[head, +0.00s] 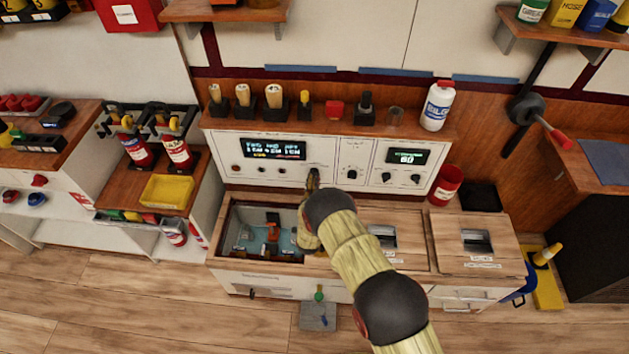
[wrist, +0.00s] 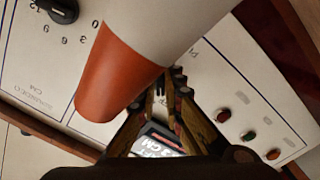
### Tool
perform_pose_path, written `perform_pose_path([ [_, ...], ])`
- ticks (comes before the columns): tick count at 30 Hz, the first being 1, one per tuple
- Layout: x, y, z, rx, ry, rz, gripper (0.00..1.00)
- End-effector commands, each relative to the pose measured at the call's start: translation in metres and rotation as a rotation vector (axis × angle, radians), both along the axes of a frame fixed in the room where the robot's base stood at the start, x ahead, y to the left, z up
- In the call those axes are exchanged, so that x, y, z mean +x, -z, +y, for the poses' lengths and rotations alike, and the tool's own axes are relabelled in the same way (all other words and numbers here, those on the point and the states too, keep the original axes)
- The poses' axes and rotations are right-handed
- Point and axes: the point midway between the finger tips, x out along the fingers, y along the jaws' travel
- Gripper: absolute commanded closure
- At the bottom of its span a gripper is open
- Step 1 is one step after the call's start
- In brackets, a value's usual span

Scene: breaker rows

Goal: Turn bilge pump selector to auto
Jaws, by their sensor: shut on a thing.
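The white control panel (head: 330,150) stands upright at the back of the counter, with dark knobs on its face. My gripper (head: 313,182) reaches the panel's face, right of the large display and left of the middle knob (head: 352,173). In the wrist view my gripper's fingers (wrist: 168,92) converge and are shut on a small dark selector knob (wrist: 180,84) on the panel. The fingers hide most of this knob, so its pointer setting cannot be read. Part of a label starting "P" shows beside it. Another dark knob (wrist: 62,10) with numbers around it shows at upper left.
A large white and orange shape (wrist: 115,75) blocks the upper middle of the wrist view. Coloured indicators (wrist: 248,135) sit on the panel at right. A ledge above holds cylinders and a white bottle (head: 437,107). An open compartment (head: 238,238) lies below my gripper.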

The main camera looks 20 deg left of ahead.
Motion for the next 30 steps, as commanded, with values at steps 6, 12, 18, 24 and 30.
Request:
perform_pose_path([
  [6,-0.0006,0.0027,0.0012,0.145,-0.001,0.035,1.0],
  [12,-0.0005,0.0024,0.0024,0.313,-0.002,0.074,1.0],
  [18,-0.001,0.0031,0.0031,0.466,-0.001,0.113,1.0],
  [24,-0.0009,0.0025,0.0039,0.586,-0.002,0.141,1.0],
  [30,-0.0013,0.0023,0.004,0.657,-0.001,0.159,1.0],
])
